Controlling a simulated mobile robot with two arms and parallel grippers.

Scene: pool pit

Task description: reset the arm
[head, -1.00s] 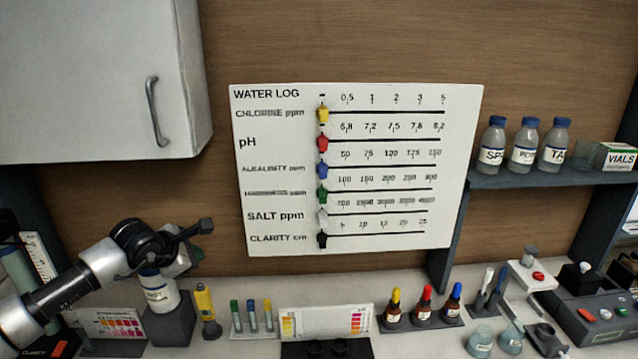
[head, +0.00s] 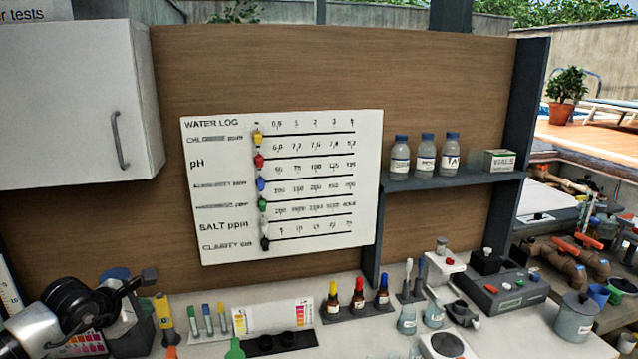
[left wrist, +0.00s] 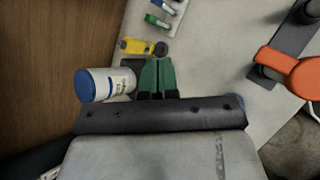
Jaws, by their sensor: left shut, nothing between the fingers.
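My left arm comes in at the lower left of the head view, and its gripper (head: 147,281) is in front of the bench's left part. In the left wrist view the two green fingers (left wrist: 157,75) are together with nothing between them. A white jar with a blue lid (left wrist: 100,85) appears just left of the fingers in that view, and a yellow tool (left wrist: 138,46) lies beyond them. In the head view the yellow tool (head: 164,318) stands right of the gripper, and my arm partly hides the things behind it. My right gripper is not in view.
A white cabinet (head: 75,105) hangs at upper left. The water log board (head: 365,150) is on the wooden wall, beside a shelf (head: 450,183) with bottles. Dropper bottles (head: 358,295), test strips and instruments crowd the bench. Brown pipes (head: 560,262) are at right.

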